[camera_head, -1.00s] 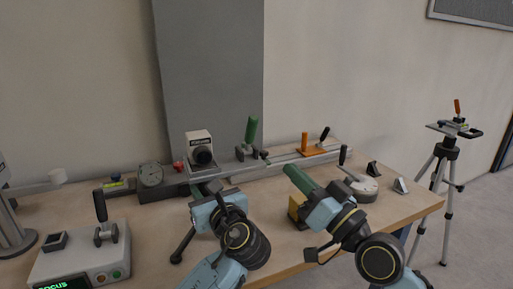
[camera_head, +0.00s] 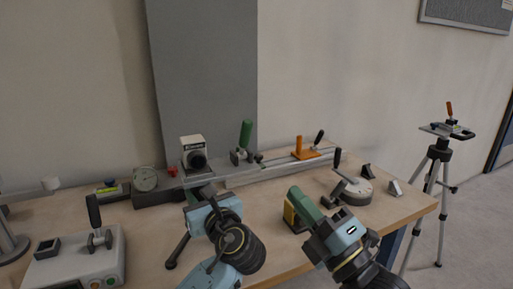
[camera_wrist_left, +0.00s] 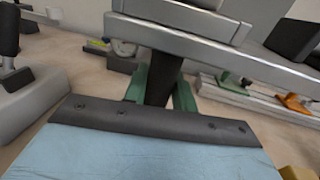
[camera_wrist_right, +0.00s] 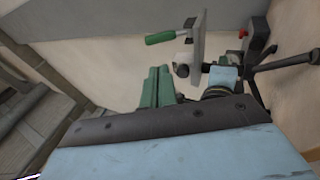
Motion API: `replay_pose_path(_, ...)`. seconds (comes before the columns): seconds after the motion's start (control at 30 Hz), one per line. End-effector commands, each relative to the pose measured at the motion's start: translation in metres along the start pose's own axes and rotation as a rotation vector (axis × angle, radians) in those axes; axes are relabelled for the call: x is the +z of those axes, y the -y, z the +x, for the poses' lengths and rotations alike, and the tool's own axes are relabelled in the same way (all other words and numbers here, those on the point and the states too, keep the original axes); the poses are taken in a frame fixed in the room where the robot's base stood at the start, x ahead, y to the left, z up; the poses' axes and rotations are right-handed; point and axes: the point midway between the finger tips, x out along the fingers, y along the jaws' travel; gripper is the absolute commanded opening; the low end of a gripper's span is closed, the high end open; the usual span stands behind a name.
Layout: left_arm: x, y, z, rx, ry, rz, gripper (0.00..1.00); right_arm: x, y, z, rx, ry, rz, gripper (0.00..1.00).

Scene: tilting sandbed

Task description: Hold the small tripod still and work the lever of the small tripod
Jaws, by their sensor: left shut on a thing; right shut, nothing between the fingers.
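The small tripod shows a grey top plate (camera_head: 222,176) with a white camera-like box (camera_head: 193,150) on it and a dark leg (camera_head: 177,252) on the table. Its green-handled lever (camera_head: 246,134) stands upright on the plate; in the right wrist view the lever (camera_wrist_right: 165,38) also shows. My left gripper (camera_head: 193,193) is shut around the dark column (camera_wrist_left: 160,84) under the plate. Its arm hides much of the tripod. My right gripper (camera_head: 296,193) is shut and empty, to the right of and below the lever, apart from it.
A yellow block (camera_head: 290,217) stands beside my right gripper. A rail with an orange clamp (camera_head: 305,153) lies behind. A round grey base with a lever (camera_head: 353,190) is to the right. A lever box (camera_head: 75,262) stands front left. A tall tripod (camera_head: 440,152) stands beyond the table.

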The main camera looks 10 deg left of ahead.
Motion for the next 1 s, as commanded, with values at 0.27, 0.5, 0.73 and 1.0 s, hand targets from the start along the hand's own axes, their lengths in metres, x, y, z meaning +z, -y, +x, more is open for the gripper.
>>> replay_pose_path(0.27,-0.002,0.000,-0.001,0.000,-0.003,0.002,0.00,0.000,0.000,0.000,0.000,0.000,-0.007,0.00)
replay_pose_path(0.5,-0.002,0.000,-0.001,0.000,-0.003,0.002,0.00,0.000,0.000,0.015,0.001,0.000,-0.004,0.00)
replay_pose_path(0.73,-0.002,0.000,-0.001,0.000,-0.003,0.002,0.00,0.000,-0.001,0.061,0.002,0.000,-0.002,0.00)
replay_pose_path(1.0,-0.002,0.000,-0.001,0.000,-0.003,0.002,0.00,0.000,0.000,0.115,0.000,0.000,-0.002,0.00)
